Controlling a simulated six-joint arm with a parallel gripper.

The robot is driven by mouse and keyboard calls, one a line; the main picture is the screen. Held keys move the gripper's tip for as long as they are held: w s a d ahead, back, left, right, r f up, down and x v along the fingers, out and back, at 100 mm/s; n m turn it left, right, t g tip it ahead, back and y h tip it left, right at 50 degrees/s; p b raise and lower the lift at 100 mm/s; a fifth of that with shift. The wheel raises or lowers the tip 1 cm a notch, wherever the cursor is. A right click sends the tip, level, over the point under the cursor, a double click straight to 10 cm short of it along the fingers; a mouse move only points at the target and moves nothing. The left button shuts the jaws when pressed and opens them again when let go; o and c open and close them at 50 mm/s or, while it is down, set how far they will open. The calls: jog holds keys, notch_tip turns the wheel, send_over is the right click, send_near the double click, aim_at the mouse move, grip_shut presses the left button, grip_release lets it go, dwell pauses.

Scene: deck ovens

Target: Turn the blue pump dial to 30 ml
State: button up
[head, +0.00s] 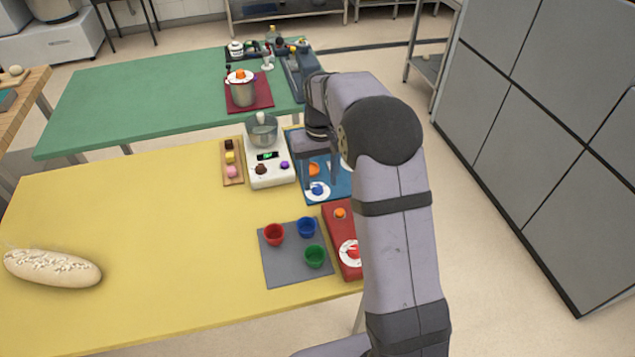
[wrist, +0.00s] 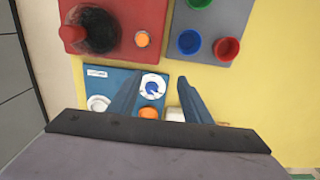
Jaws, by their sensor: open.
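The blue pump dial (head: 318,190) sits on a white round scale on the blue panel (head: 335,198), near an orange knob (head: 314,169). In the wrist view the dial (wrist: 153,87) lies between my two fingers in the picture, closer to the left one. The scale's marks are too small to read. My gripper (wrist: 160,78) is open and empty, pointing down over the blue panel. I cannot tell how high it is above the dial. In the head view my arm partly covers the panel.
A red panel (head: 335,220) with a red dial and orange button adjoins. A grey mat (head: 275,270) holds red, blue and green cups. A white scale (head: 268,175) with a metal bowl stands left of the blue panel. The yellow table (head: 130,225) is mostly clear, with a loaf (head: 52,268) far left.

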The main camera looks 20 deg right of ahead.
send_over(318, 187)
notch_tip(318, 187, down, 3)
jog(key=shift+r, duration=0.1)
jog(key=shift+f+p, duration=1.2)
jog(key=shift+f, duration=2.45)
jog(key=c, duration=1.1)
